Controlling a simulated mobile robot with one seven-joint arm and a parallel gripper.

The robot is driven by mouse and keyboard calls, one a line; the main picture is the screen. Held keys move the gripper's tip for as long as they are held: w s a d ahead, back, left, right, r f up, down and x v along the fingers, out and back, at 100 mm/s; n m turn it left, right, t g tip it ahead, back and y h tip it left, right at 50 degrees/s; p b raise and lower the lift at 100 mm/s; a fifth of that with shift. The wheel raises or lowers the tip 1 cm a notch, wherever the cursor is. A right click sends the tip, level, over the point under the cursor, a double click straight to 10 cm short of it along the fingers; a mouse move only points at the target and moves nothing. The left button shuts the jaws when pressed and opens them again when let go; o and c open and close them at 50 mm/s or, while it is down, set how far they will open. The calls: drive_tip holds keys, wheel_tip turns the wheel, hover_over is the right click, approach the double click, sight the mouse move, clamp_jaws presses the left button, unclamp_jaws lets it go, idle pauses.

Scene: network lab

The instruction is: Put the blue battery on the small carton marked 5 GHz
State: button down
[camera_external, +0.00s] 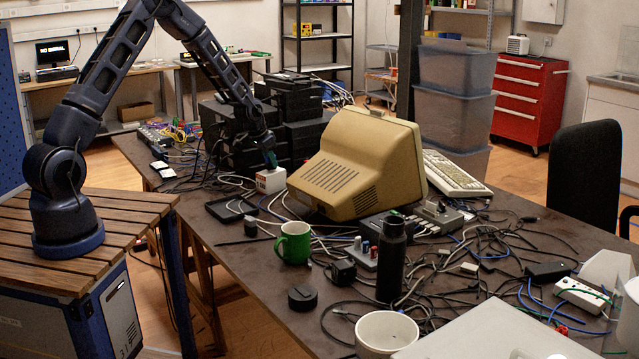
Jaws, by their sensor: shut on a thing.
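The small carton (272,182) is a white box with a reddish mark, on the far left part of the dark table; its print is too small to read. My gripper (268,155) points down right above the carton. It is shut on a small blue thing, which looks like the blue battery (270,159). The battery's lower end is at or just over the carton's top; I cannot tell whether they touch. The fingers are small and partly hide the battery.
Black boxes (305,134) are stacked behind the carton, and a beige monitor (345,175) stands to its right. A black tray (231,210) and a green mug (293,243) are nearer. Loose cables cover much of the table. The table's near left edge is fairly bare.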

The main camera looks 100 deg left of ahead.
drive_tip(key=shift+f, duration=0.2)
drive_tip(key=shift+f, duration=0.15)
drive_tip(key=c, duration=1.3)
unclamp_jaws()
drive_tip(key=shift+o, duration=0.2)
drive_tip(key=v, duration=1.2)
